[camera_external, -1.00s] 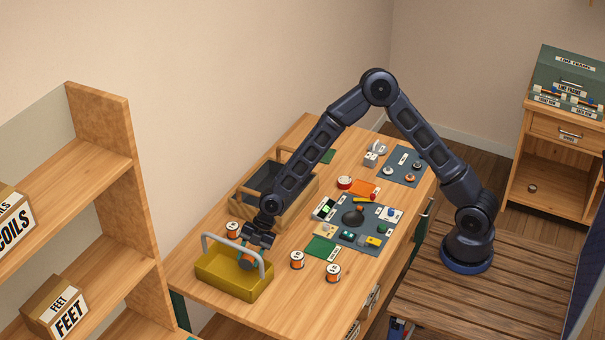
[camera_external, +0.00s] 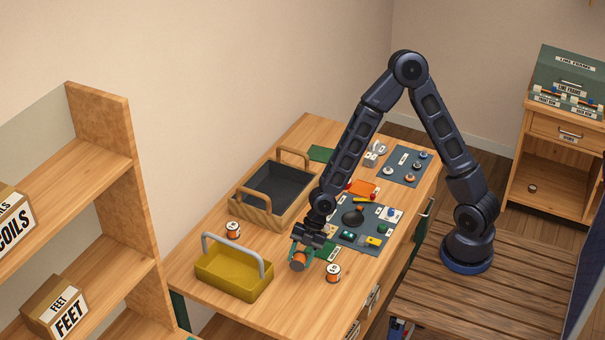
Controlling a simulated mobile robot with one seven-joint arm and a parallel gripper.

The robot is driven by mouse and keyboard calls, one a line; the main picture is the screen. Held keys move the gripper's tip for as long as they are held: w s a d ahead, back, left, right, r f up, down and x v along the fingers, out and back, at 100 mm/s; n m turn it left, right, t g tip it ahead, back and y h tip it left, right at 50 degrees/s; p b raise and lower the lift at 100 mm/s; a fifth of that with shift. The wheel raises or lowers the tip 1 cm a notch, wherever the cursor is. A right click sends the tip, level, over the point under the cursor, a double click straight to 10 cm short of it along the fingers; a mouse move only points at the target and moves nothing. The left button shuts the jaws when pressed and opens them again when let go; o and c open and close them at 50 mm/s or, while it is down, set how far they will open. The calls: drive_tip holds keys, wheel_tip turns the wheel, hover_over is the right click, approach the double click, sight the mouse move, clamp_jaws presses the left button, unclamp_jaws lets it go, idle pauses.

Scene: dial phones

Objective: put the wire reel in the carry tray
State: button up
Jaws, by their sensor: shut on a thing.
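My gripper (camera_external: 304,247), with teal fingers, is shut on an orange wire reel (camera_external: 299,261) at the front middle of the table. The reel is at or close to the tabletop; I cannot tell whether it is lifted. A yellow tray (camera_external: 233,284) with a grey arched handle stands to the left of the gripper. A wooden tray (camera_external: 262,217) with a dark inside and two wooden handles stands behind it. Two more orange reels with white tops stand upright on the table, one behind the yellow tray (camera_external: 233,230) and one to the right of my gripper (camera_external: 333,273).
A grey mat (camera_external: 347,239) with small parts lies to the right, close to my gripper. Another mat (camera_external: 406,166) with parts lies farther back. A green sheet (camera_external: 321,153) lies at the back. Bare tabletop (camera_external: 280,306) shows at the front.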

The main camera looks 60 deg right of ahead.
sight(296, 257)
drive_tip(key=r+m, duration=0.1)
drive_tip(key=s+r+m+h, duration=0.1)
drive_tip(key=m, duration=0.1)
drive_tip(key=r+m+h, duration=0.1)
drive_tip(key=shift+s+d+r+m+g, duration=0.1)
drive_tip(key=shift+s+d+m+g, duration=0.2)
drive_tip(key=shift+m+g, duration=0.1)
drive_tip(key=m, duration=0.1)
drive_tip(key=w+r+m+h, duration=0.1)
drive_tip(key=m, duration=0.1)
drive_tip(key=w+a+m+h, duration=0.1)
drive_tip(key=shift+w+r, duration=0.15)
drive_tip(key=shift+r, duration=0.1)
drive_tip(key=w+a+r+m+y, duration=0.2)
drive_tip(key=w+r+m, duration=0.4)
drive_tip(key=m, duration=0.5)
drive_tip(key=w+a+r+m+t+y, duration=0.1)
drive_tip(key=w+a+r+m+y, duration=0.2)
drive_tip(key=w+r+m+y, duration=0.2)
drive_tip(key=w+a+r+m+t+y, duration=0.1)
drive_tip(key=w+r+m+y, duration=0.3)
drive_tip(key=w+r+m, duration=0.4)
wheel_tip(296, 257, up, 4)
drive_tip(key=a+m, duration=0.1)
drive_tip(key=m, duration=0.7)
drive_tip(key=shift+w+a+r+m, duration=0.2)
drive_tip(key=shift+w+r+m, duration=0.05)
drive_tip(key=shift+m, duration=0.15)
wheel_tip(296, 257, down, 20)
drive_tip(key=shift+r, duration=0.15)
